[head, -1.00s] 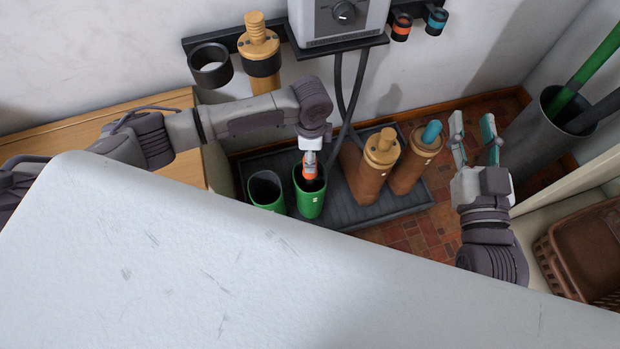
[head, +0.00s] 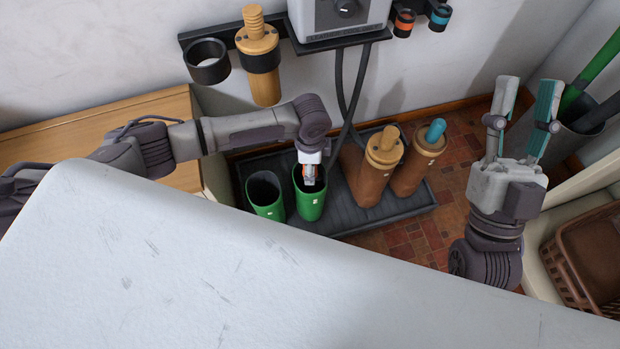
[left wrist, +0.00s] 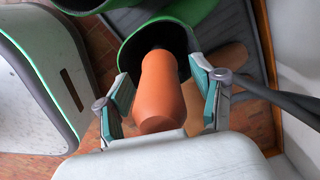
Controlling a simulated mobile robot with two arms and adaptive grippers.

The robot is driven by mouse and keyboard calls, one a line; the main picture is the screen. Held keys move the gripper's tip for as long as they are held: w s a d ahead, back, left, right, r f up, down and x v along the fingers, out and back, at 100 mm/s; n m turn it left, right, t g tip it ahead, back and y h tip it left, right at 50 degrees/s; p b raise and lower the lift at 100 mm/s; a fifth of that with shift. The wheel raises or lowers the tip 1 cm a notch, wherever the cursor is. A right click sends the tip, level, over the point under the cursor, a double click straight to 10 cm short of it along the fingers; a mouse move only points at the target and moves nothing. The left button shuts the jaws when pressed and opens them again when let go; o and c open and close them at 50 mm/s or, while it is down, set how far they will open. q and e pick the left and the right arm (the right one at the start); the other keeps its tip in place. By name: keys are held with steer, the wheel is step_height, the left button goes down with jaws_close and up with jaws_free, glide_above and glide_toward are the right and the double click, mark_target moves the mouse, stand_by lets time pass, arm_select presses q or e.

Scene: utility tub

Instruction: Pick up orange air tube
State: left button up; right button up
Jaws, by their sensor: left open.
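The orange air tube (left wrist: 160,90) stands in the mouth of a green boot (left wrist: 150,42) in the left wrist view. Its near end lies between the two fingers of my left gripper (left wrist: 162,92), which are apart on either side of it. In the head view my left gripper (head: 309,175) points down at the right-hand green boot (head: 309,203), and only a little orange of the tube shows there. My right gripper (head: 528,88) is open and empty, pointing up at the right, away from the boots.
A second green boot (head: 264,193) and two brown boots with tubes, one light orange-brown (head: 384,143) and one blue (head: 433,130), stand on the dark tray (head: 340,222). Dark hoses (head: 362,80) hang from the grey box (head: 340,20). A white surface (head: 200,260) fills the foreground.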

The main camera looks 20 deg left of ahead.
arm_select(q)
steer(key=shift+c, duration=0.2)
jaws_close()
steer(key=shift+r, duration=0.15)
arm_select(e)
steer(key=shift+w, duration=0.1)
arm_select(q)
steer(key=shift+r, duration=0.15)
step_height(320, 180, up, 5)
steer(key=p, duration=0.2)
steer(key=shift+p, duration=0.35)
step_height(320, 180, up, 4)
steer(key=shift+p, duration=0.9)
steer(key=shift+r, duration=0.25)
arm_select(e)
steer(key=w+f+g+h, duration=0.2)
steer(key=f+g, duration=0.4)
steer(key=f, duration=0.2)
steer(key=w+d+f+g+h, duration=0.1)
steer(key=f+g+h, duration=0.1)
steer(key=f+g, duration=0.4)
steer(key=shift+w+d+f+h, duration=0.3)
steer(key=shift+w+f, duration=0.1)
steer(key=shift+f, duration=1.05)
